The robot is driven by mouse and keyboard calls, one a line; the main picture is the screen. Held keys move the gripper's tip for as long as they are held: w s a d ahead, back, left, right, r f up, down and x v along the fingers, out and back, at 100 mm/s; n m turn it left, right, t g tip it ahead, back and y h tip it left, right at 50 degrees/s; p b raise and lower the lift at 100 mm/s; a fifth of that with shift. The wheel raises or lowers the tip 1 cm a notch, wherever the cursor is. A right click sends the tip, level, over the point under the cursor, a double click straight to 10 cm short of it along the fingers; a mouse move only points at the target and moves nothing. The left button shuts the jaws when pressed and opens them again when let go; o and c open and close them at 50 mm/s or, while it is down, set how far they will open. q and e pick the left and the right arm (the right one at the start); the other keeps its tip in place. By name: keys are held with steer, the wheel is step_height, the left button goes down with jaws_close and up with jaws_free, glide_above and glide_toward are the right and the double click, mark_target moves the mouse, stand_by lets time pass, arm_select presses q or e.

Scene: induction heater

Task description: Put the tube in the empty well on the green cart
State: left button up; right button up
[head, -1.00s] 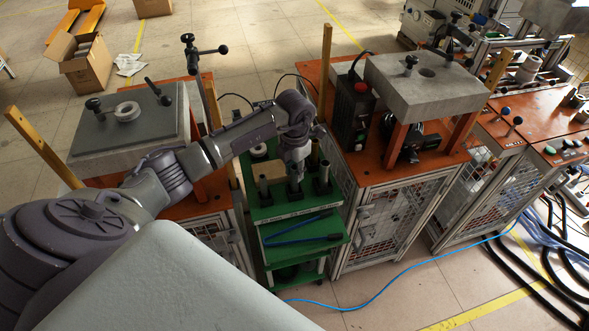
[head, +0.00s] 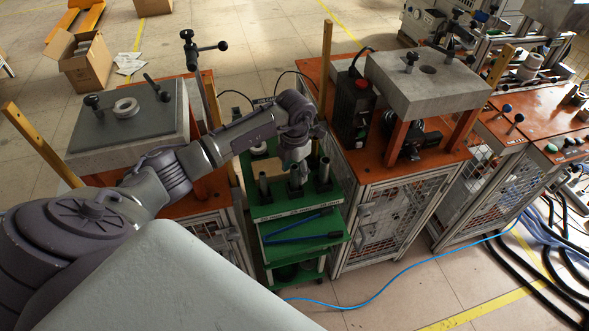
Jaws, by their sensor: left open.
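The green cart (head: 290,208) stands between two orange-topped machines. Dark upright cylinders stand on its top: a left one (head: 264,188), a middle one (head: 295,183) and a right one (head: 324,176). My left gripper (head: 297,168) points down over the cart top, just above or around the upper end of the middle cylinder. It is open, and its fingers partly hide that cylinder. I cannot tell which cylinder is the loose tube or which well is empty. My right gripper is not in view.
A blue-handled tool (head: 298,229) lies on the cart's lower shelf. A wooden post (head: 326,75) and a black box with a red button (head: 354,108) stand close on the right. The left machine's grey slab (head: 150,125) is beside my arm. A blue cable (head: 400,271) crosses the floor.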

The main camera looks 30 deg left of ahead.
arm_select(q)
step_height(320, 180, up, 12)
stand_by(0.5)
stand_by(0.5)
